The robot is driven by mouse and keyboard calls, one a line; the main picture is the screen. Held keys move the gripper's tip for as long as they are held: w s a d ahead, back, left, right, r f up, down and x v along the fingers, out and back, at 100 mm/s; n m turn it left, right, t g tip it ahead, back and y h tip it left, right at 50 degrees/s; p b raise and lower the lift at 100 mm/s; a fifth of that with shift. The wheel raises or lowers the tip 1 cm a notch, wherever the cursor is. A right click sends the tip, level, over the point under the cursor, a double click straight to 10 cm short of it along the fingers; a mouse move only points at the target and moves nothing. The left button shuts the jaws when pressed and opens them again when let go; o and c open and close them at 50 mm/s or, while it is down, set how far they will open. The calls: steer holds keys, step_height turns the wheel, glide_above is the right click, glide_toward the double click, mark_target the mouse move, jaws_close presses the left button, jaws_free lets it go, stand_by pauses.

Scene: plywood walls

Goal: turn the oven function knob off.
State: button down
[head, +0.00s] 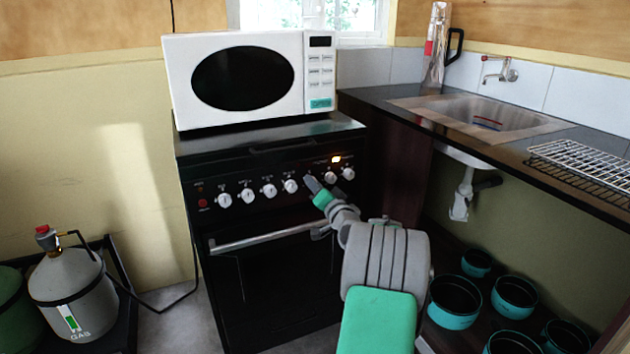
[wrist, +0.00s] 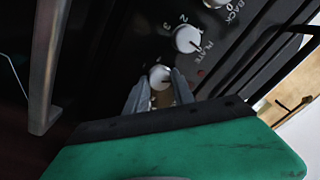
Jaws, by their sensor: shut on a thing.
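The black oven (head: 270,265) stands in the middle of the head view, with a row of white knobs along its front panel. My gripper (head: 313,188) reaches that panel between two of the visible knobs and covers the spot there. In the wrist view, its grey fingers (wrist: 158,86) are shut on a white knob (wrist: 160,74), one finger on each side. The label of this knob cannot be read. The neighbouring knob marked PLATE (wrist: 187,39) is free of the fingers.
The oven door handle (head: 268,237) runs below the knobs, and also shows in the wrist view (wrist: 48,70). A white microwave (head: 240,77) stands on the oven. A sink counter (head: 385,98) is at the right, with several teal pots below. A gas bottle (head: 68,285) stands at the left.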

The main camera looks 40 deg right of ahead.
steer(key=shift+m+h+p, duration=0.3)
steer(key=shift+m+p, duration=2.05)
steer(key=shift+m, duration=1.15)
steer(key=c, duration=1.1)
jaws_free()
steer(key=shift+o, duration=0.2)
steer(key=shift+s, duration=0.1)
steer(key=v, duration=0.7)
steer(key=shift+s+p, duration=0.3)
steer(key=shift+p, duration=0.1)
